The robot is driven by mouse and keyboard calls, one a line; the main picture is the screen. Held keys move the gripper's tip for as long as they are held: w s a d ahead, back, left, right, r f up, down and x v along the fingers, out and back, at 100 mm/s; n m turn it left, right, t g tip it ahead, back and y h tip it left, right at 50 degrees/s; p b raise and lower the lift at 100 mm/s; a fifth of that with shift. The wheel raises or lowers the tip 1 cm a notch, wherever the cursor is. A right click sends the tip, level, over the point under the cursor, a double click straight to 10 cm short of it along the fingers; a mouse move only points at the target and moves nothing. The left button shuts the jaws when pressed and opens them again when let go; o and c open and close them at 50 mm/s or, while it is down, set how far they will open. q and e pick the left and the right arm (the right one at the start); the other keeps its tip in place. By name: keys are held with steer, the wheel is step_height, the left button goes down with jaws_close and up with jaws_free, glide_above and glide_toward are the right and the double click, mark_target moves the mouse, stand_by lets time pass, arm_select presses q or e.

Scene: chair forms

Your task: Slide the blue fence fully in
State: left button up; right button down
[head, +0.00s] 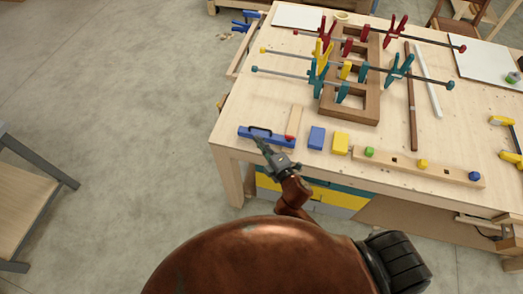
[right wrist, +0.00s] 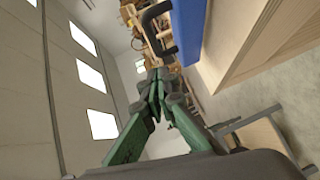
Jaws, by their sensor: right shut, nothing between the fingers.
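The blue fence (head: 284,141) is a blue bar with a black handle, lying at the front left corner of the wooden workbench (head: 236,112). In the right wrist view the blue fence (right wrist: 188,30) is at the top, with its black handle (right wrist: 158,38) on the left side. My right gripper (head: 259,143) is at the front side of the fence, close to the handle. In the right wrist view the green fingers of the right gripper (right wrist: 157,80) are together and empty, near the handle's end. I cannot tell whether they touch it. My left gripper is not in view.
A wood strip (head: 295,121), a blue block (head: 317,137) and a yellow block (head: 341,143) are right of the fence. A pegged wooden bar (head: 400,163) lies along the front edge. A clamped wooden frame (head: 366,107) stands behind.

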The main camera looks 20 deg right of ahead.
mark_target(262, 135)
steer(key=w+d, duration=0.2)
steer(key=shift+w+f, duration=0.3)
steer(key=shift+f, duration=0.05)
